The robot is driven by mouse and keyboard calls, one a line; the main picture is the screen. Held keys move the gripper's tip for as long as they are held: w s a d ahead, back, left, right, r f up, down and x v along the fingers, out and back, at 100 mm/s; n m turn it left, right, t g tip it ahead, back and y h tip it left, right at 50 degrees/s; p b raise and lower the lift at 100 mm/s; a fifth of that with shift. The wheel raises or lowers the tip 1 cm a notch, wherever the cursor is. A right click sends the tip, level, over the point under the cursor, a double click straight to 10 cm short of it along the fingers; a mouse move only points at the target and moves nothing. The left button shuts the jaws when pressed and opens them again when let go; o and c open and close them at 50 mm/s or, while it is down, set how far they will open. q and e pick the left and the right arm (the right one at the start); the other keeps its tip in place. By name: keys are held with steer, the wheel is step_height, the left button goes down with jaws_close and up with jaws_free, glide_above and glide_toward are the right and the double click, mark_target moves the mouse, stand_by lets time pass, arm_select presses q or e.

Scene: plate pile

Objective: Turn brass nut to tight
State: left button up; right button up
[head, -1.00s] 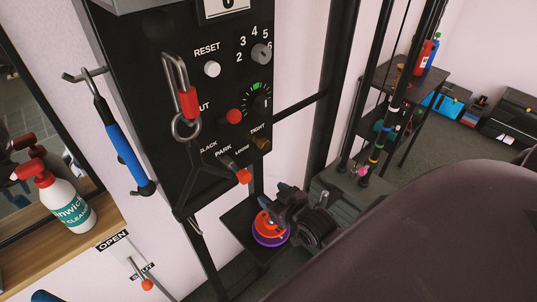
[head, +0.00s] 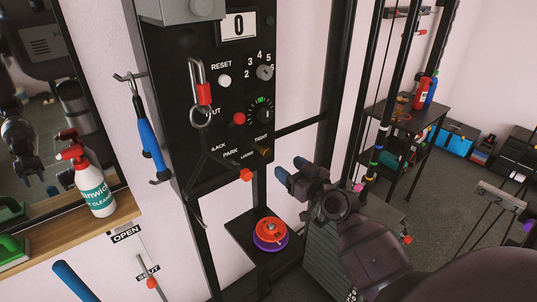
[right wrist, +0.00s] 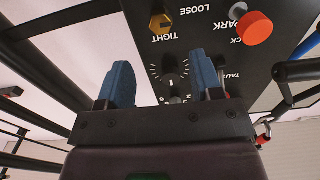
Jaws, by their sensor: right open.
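The brass nut (head: 265,151) sits low on the right of the black panel (head: 196,142), beside the LOOSE and TIGHT labels. The right wrist view shows it as a gold hex nut (right wrist: 160,23) on the panel, beyond the fingertips and near the top edge. My right gripper (head: 290,171) is open and empty, with blue fingers, to the lower right of the nut and apart from it. In the right wrist view its open jaws (right wrist: 162,78) face the panel, with the dial between them. My left gripper is not directly in view.
An orange-red knob (head: 246,174) juts out below PARK. A red-sleeved carabiner (head: 203,95) hangs on the panel's front. Red and purple plates (head: 270,239) lie stacked below. Black posts and cables stand right of the panel. A spray bottle (head: 93,190) stands on the left shelf.

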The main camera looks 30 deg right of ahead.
mark_target(268, 153)
steer(key=w, duration=0.7)
steer(key=shift+w+a+r+p, duration=0.1)
steer(key=shift+w+a+p, duration=0.2)
steer(key=shift+a, duration=0.05)
steer(key=shift+w, duration=0.9)
arm_select(q)
steer(key=shift+s+a+r, duration=0.1)
steer(key=shift+s+r, duration=0.1)
steer(key=shift+s, duration=0.2)
steer(key=shift+w+r, duration=0.1)
steer(key=shift+w, duration=0.05)
arm_select(e)
steer(key=shift+c, duration=0.2)
steer(key=c, duration=0.9)
arm_select(q)
steer(key=shift+w+r, duration=0.15)
arm_select(e)
steer(key=shift+o, duration=0.2)
